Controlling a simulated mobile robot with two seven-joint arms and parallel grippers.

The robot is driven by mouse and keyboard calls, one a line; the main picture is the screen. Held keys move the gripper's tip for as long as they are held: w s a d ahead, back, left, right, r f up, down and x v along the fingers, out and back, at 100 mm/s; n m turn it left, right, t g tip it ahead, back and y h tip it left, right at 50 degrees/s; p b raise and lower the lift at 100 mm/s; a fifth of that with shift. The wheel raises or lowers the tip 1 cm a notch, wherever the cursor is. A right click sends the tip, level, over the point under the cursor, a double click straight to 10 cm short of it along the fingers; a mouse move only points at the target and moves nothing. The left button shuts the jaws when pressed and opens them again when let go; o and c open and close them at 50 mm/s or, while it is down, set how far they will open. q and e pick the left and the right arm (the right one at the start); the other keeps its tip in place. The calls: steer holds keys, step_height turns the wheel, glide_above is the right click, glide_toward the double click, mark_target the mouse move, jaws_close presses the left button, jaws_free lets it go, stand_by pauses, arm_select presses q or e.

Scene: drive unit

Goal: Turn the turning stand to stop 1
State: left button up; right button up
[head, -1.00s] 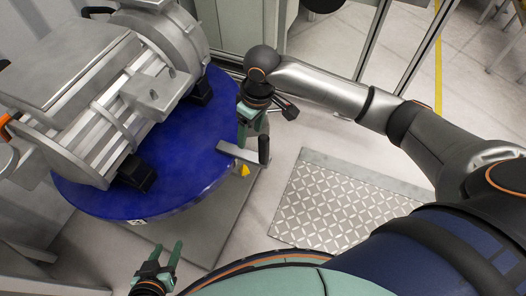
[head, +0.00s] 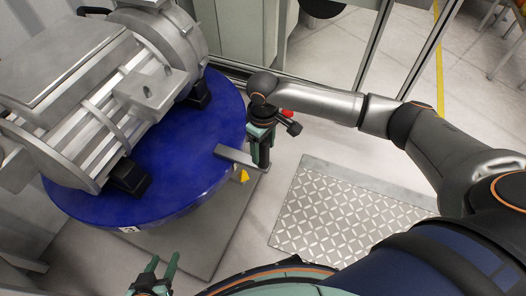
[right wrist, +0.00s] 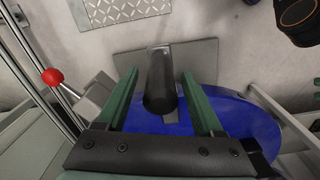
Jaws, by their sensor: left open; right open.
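The turning stand is a round blue table (head: 185,160) with a grey drive unit (head: 85,85) clamped on it. A flat grey crank arm (head: 240,157) sticks out from its right edge and carries an upright black handle grip (head: 265,155). My right gripper (head: 262,138) is at that grip, fingers pointing down. In the right wrist view the open fingers (right wrist: 163,100) stand on either side of the black grip (right wrist: 160,80), with gaps visible. My left gripper (head: 158,266) is open and empty, in front of the stand.
A yellow pointer (head: 243,176) sits below the crank arm on the stand's grey base (head: 205,235). A patterned floor plate (head: 345,215) lies to the right. A red knob (right wrist: 52,76) shows at the left of the right wrist view. Glazed frames stand behind.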

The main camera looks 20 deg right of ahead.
steer(key=shift+f, duration=0.6)
jaws_close()
stand_by(1.1)
